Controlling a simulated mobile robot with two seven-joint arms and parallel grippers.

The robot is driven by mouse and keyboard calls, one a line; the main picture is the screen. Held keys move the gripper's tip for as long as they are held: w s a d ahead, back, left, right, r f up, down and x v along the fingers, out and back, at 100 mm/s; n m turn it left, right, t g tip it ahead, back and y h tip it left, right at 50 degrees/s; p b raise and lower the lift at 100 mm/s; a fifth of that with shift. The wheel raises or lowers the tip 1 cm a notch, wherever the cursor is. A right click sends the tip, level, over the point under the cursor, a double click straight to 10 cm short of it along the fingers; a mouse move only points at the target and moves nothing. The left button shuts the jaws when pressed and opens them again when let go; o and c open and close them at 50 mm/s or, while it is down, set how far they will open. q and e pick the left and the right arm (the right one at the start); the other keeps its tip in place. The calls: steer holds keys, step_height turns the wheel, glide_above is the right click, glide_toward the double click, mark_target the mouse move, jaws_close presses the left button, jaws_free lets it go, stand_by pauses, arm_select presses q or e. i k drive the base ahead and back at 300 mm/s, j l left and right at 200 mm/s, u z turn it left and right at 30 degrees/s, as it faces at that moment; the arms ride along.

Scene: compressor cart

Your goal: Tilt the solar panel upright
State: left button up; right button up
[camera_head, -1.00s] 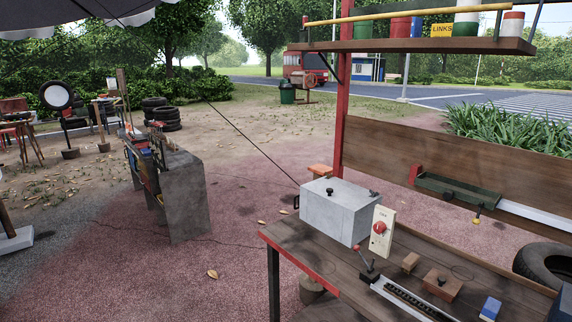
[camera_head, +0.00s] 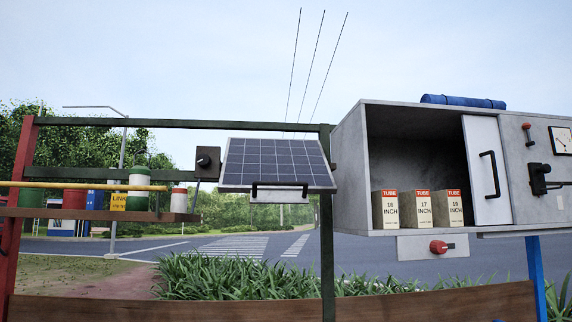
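The solar panel (camera_head: 275,164) is a dark blue gridded panel with a pale frame, mounted on the green rail of the cart frame in the middle of the head view. It is tilted, with its face towards me and its lower edge nearer. A black bar handle (camera_head: 281,188) sits along its lower edge. A dark bracket with a round knob (camera_head: 207,161) stands just left of it. Neither of my grippers shows in the view.
A shelf (camera_head: 100,213) with cans stands at left. A grey cabinet (camera_head: 349,165) at right holds several tube boxes (camera_head: 420,209) behind a partly open white door (camera_head: 487,170). A red knob (camera_head: 438,247) is below it. A wooden board (camera_head: 420,305) crosses the bottom.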

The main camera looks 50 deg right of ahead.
mark_target(273, 170)
steer(key=z, duration=1.6)
